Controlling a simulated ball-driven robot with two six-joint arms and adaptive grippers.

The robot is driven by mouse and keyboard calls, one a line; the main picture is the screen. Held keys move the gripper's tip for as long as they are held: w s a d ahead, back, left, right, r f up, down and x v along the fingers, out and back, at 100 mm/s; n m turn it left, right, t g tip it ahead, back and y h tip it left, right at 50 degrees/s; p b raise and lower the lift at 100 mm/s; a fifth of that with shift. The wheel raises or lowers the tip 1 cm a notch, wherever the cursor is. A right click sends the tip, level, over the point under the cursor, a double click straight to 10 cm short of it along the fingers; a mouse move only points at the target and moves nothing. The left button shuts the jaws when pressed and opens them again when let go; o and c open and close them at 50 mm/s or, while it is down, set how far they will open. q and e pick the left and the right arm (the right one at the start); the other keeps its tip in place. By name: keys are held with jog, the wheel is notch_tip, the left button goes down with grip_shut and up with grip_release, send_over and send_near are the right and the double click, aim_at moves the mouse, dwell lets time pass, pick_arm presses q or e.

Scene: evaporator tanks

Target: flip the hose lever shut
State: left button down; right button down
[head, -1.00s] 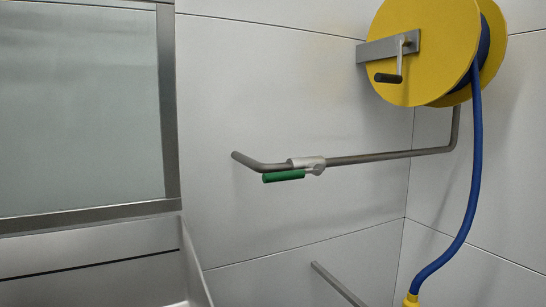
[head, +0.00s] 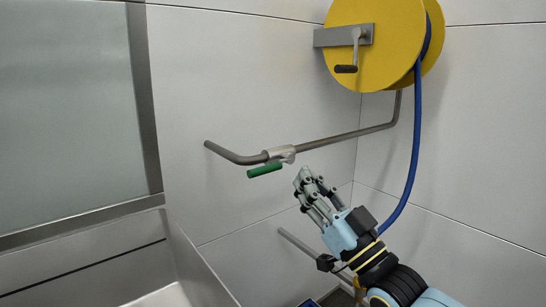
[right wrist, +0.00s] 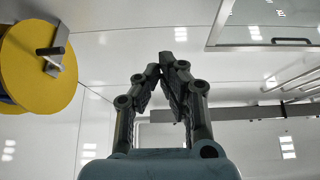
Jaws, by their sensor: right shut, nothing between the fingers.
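The green hose lever (head: 265,171) sits on a silver valve body (head: 281,154) on the grey pipe, in the head view. The lever lies roughly along the pipe, just below it, pointing left. My right gripper (head: 303,177) is shut and empty, to the right of the lever and slightly lower in the picture, apart from it. The right wrist view also shows its fingers (right wrist: 166,62) closed together with nothing between them. The lever is not visible in the right wrist view. My left gripper is not in view.
A yellow hose reel (head: 375,40) with a crank hangs at the upper right; it also shows in the right wrist view (right wrist: 35,65). Its blue hose (head: 415,130) hangs down behind my right arm. A metal-framed glass panel (head: 70,110) stands at the left. White wall surrounds the pipe.

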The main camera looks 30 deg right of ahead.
jog(key=shift+a, duration=0.15)
jog(key=shift+w, duration=0.1)
notch_tip(320, 180, up, 5)
jog(key=p, duration=0.1)
send_over(274, 166)
jog(key=s+a, duration=0.1)
jog(key=s, duration=0.2)
jog(key=shift+w+a+f, duration=0.1)
jog(key=shift+w+f, duration=0.05)
jog(key=shift+f, duration=0.85)
jog(key=shift+w+a+f, duration=0.1)
jog(key=shift+w+f, duration=0.05)
jog(key=shift+f, duration=0.85)
jog(key=shift+f, duration=0.1)
jog(key=shift+f+n+y+b, duration=0.2)
jog(key=shift+n+y+b, duration=0.2)
jog(key=shift+n, duration=0.2)
